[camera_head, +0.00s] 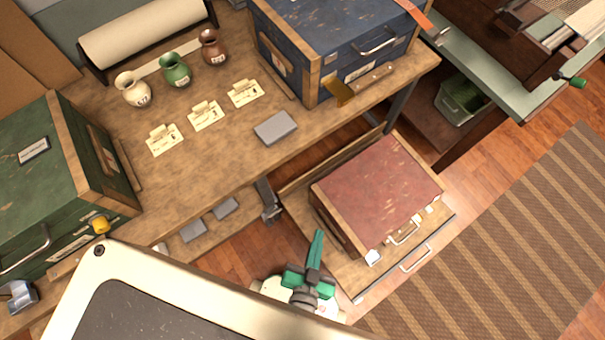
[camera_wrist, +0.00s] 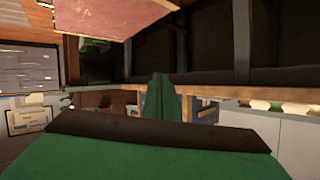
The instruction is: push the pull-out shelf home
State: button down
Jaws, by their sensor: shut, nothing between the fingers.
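The pull-out shelf (camera_head: 378,285) is drawn out from under the wooden table, low down, right of centre in the head view. It has a metal handle (camera_head: 415,257) on its front edge. A dark red case (camera_head: 378,190) with wooden edges lies on it. My gripper (camera_head: 318,240) has green fingers, shut and empty, near the shelf's left side; I cannot tell whether it touches. The shut fingers also show in the wrist view (camera_wrist: 158,95), with part of a red surface (camera_wrist: 110,15) above them.
The wooden table (camera_head: 215,150) holds a blue chest (camera_head: 335,45), a green chest (camera_head: 55,190), three small jars (camera_head: 175,70), cards and a grey block (camera_head: 276,128). A striped rug (camera_head: 510,230) covers open floor at the right. A green bin (camera_head: 462,100) stands on a shelf at upper right.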

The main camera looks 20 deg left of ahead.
jog(key=w+a+f+m+g, duration=0.1)
jog(key=w+f+g, duration=0.15)
jog(key=f, duration=0.55)
jog(key=w+a+f+m+g, duration=0.15)
jog(key=w+f, duration=0.25)
jog(key=f, duration=0.4)
jog(key=m+g, duration=0.2)
jog(key=m, duration=0.1)
send_near(300, 183)
jog(key=d+f, duration=0.3)
jog(key=shift+w+a+n+y, duration=0.4)
jog(key=shift+w+a, duration=0.85)
jog(key=shift+a, duration=0.3)
